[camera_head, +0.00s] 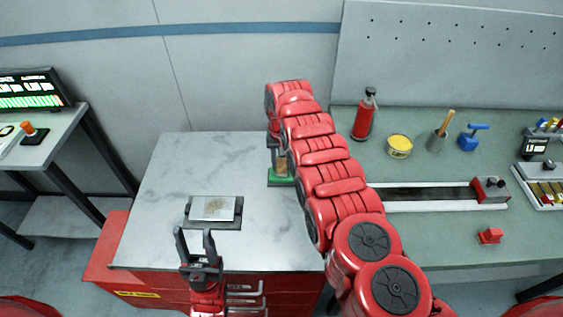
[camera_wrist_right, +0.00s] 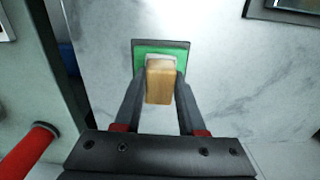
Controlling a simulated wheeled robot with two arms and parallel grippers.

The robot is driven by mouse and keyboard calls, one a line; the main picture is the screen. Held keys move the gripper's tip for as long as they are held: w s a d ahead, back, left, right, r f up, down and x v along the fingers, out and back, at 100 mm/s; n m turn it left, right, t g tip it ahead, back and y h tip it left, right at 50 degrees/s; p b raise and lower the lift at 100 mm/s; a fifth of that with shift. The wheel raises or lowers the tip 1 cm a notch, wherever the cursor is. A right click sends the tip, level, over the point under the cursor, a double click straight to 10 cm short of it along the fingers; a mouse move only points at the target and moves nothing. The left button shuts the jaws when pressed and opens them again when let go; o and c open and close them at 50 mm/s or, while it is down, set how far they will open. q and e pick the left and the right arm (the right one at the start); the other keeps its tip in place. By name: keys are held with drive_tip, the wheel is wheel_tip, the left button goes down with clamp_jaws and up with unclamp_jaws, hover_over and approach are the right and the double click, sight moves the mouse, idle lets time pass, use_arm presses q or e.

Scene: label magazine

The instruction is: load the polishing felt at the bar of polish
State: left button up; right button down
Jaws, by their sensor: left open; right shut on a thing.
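My right gripper (camera_wrist_right: 160,82) is shut on a wooden block (camera_wrist_right: 159,88), which also shows in the head view (camera_head: 282,164). A pale felt edge (camera_wrist_right: 161,58) shows at the block's far end. The block is over the green bar of polish (camera_wrist_right: 142,50), seen in the head view too (camera_head: 282,181), which sits on a dark base. I cannot tell whether the felt touches the green. My left gripper (camera_head: 195,236) is open and empty, in front of a metal plate (camera_head: 213,208) on a dark mat.
The marble-patterned top (camera_head: 170,175) is mostly clear. On the green bench to the right are a red bottle (camera_head: 364,115), a yellow tin (camera_head: 399,145), a cup with a brush (camera_head: 437,139) and a long rail device (camera_head: 425,196). My right arm crosses the middle.

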sight(282, 161)
drive_tip(key=shift+f+b, duration=0.4)
drive_tip(key=shift+f, duration=0.15)
idle(1.1)
drive_tip(key=shift+r, duration=0.15)
wheel_tip(282, 161, up, 2)
drive_tip(key=shift+p, duration=1.05)
wheel_tip(282, 161, up, 3)
drive_tip(key=shift+p, duration=1.25)
drive_tip(key=shift+r+p, duration=0.55)
drive_tip(key=shift+r, duration=0.4)
drive_tip(key=shift+f, duration=0.1)
